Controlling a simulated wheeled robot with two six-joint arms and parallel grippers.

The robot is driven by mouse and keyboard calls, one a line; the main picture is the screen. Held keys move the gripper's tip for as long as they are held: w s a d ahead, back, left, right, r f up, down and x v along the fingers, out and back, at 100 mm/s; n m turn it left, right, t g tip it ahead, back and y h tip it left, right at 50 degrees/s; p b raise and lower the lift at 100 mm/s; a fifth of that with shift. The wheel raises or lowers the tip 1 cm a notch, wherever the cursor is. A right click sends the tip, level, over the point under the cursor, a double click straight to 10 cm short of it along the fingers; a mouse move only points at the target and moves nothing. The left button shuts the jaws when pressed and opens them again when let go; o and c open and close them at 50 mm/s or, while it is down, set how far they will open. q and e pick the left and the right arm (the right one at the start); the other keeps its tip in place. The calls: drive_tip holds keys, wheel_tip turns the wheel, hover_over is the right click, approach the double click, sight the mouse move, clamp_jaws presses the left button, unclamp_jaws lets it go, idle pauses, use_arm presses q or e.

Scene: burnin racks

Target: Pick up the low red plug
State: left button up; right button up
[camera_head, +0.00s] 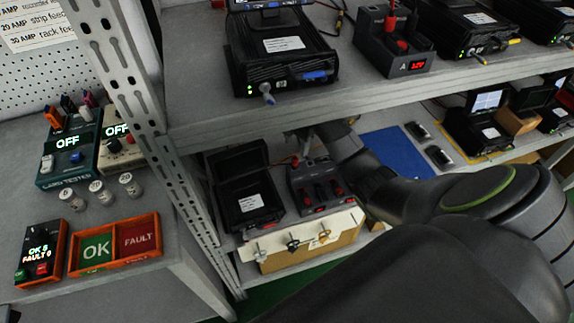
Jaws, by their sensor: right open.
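On the lower shelf a dark power unit (318,186) has several red parts on its top and front. A small red plug (295,161) shows at its back left, partly hard to make out. My right gripper (298,138) is small and partly hidden in the shadow under the upper shelf, just above and behind this plug. It is open, with nothing seen between its fingers, and I cannot tell whether it touches the plug. My right arm comes in from the right and covers much of the lower shelf. My left gripper is out of view.
The upper shelf edge (360,103) hangs over the gripper. On it is another unit with a red plug (402,46). An open black case (248,203) stands left of the lower unit. A metal rack post (128,85) rises at left. A blue mat (395,152) lies right.

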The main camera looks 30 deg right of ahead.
sight(295, 159)
drive_tip(key=shift+w+f, duration=0.1)
drive_tip(key=shift+f, duration=0.05)
drive_tip(key=shift+d+f+b, duration=0.1)
drive_tip(key=shift+f+b, duration=0.55)
drive_tip(key=shift+f, duration=0.65)
drive_tip(key=f, duration=0.3)
drive_tip(key=shift+a+f, duration=0.25)
drive_tip(key=shift+f, duration=0.45)
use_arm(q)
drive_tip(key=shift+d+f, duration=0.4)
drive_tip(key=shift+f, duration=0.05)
